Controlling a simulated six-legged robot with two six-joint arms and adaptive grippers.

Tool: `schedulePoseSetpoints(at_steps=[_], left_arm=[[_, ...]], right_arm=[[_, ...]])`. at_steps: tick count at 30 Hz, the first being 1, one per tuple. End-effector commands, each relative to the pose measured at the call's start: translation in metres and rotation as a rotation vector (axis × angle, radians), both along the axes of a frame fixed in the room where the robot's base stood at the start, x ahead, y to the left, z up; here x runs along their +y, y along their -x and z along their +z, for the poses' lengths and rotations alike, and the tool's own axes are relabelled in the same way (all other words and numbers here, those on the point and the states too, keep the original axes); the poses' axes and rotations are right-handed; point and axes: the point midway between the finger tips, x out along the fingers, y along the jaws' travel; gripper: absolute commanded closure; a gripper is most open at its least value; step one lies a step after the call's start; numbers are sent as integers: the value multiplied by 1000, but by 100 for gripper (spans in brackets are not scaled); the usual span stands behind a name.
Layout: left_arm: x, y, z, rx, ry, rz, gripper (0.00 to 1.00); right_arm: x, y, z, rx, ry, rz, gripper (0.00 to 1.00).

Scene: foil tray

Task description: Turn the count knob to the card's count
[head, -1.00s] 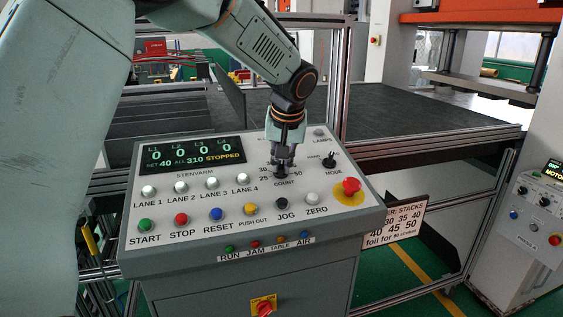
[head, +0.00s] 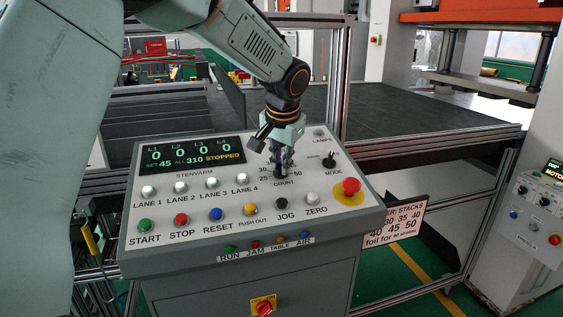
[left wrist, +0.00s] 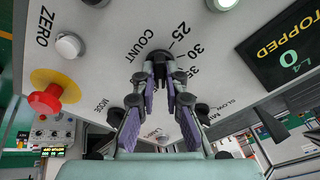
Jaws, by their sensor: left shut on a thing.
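The black count knob (head: 280,174) is on the sloped grey panel, with printed numbers around it and COUNT below. My left gripper (head: 281,160) comes down on it from above, shut on the knob; its wrist is turned. In the left wrist view the purple-padded fingers (left wrist: 160,72) close together near the COUNT label and mostly hide the knob. The display (head: 193,153) reads SET 45, ALL 310, STOPPED, with all lane counts 0. A white card (head: 394,220) headed STACKS hangs right of the panel, its left part hidden; numbers such as 35, 40, 45 and 50 show. My right gripper is out of view.
The mode switch (head: 329,160) and the red emergency button (head: 350,187) lie right of the knob. White lane buttons (head: 211,182) lie left. A row of coloured buttons, including the black JOG button (head: 281,204), is in front.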

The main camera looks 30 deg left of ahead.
Motion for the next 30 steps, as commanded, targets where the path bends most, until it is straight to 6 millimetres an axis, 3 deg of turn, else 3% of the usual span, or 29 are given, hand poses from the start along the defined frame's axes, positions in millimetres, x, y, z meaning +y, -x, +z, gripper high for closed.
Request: schedulePoseSetpoints(at_steps=[18, 30], left_arm=[[1, -1, 1, 125, -109, -549, 100], [2, -1, 1, 180, -157, -794, 100]], right_arm=[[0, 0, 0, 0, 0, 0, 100], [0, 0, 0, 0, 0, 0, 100]])
